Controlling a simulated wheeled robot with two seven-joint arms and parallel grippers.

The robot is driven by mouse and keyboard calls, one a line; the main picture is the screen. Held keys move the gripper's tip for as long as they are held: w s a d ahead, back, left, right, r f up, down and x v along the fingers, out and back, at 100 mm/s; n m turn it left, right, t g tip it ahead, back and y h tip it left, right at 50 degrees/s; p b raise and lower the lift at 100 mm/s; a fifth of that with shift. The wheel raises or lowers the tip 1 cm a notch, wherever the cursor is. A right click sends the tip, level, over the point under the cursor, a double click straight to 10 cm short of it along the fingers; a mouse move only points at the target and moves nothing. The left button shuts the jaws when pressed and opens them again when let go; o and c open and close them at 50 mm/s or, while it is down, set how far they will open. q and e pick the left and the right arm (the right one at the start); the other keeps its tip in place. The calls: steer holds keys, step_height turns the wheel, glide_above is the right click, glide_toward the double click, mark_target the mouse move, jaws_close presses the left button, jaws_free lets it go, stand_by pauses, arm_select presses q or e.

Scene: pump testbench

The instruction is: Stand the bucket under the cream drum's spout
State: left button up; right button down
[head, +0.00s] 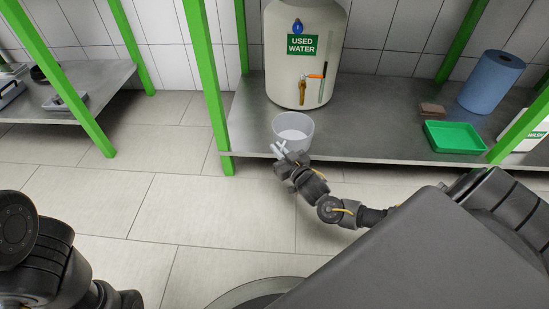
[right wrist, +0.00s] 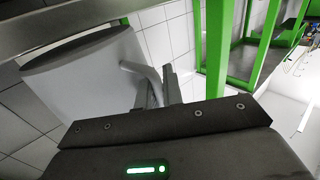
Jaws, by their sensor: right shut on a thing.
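The cream drum (head: 305,45) stands on the lower metal shelf with a green "USED WATER" label. Its brass spout (head: 303,86) is at the front, beside a small gauge tube with an orange top. The pale, open bucket (head: 293,132) is at the shelf's front edge, nearer to me than the spout. I cannot tell whether it rests on the shelf or hangs just above. My right gripper (head: 281,152) is shut on the bucket's handle at its near side. The right wrist view shows the bucket (right wrist: 85,80) beside the fingers (right wrist: 159,88). My left gripper is out of view.
Green posts (head: 205,75) frame the shelf (head: 375,135). A green tray (head: 455,137), a brown block (head: 432,110), a blue roll (head: 491,82) and a white container (head: 522,132) stand to the right. The shelf between drum and tray is clear. Another bench (head: 95,75) is at left.

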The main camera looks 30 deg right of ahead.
steer(key=shift+w+d+f+b, duration=0.1)
steer(key=shift+w+d+b, duration=0.25)
steer(key=shift+w+d, duration=0.7)
steer(key=shift+w+d+f+b, duration=0.1)
steer(key=shift+w+d+b, duration=0.2)
steer(key=shift+w+d, duration=0.75)
steer(key=shift+w+d+f+b, duration=0.1)
steer(key=shift+w+d+b, duration=0.35)
steer(key=shift+d, duration=1.1)
steer(key=shift+w, duration=0.1)
steer(key=shift+f, duration=0.2)
steer(key=c, duration=1.5)
jaws_free()
steer(key=shift+o, duration=0.2)
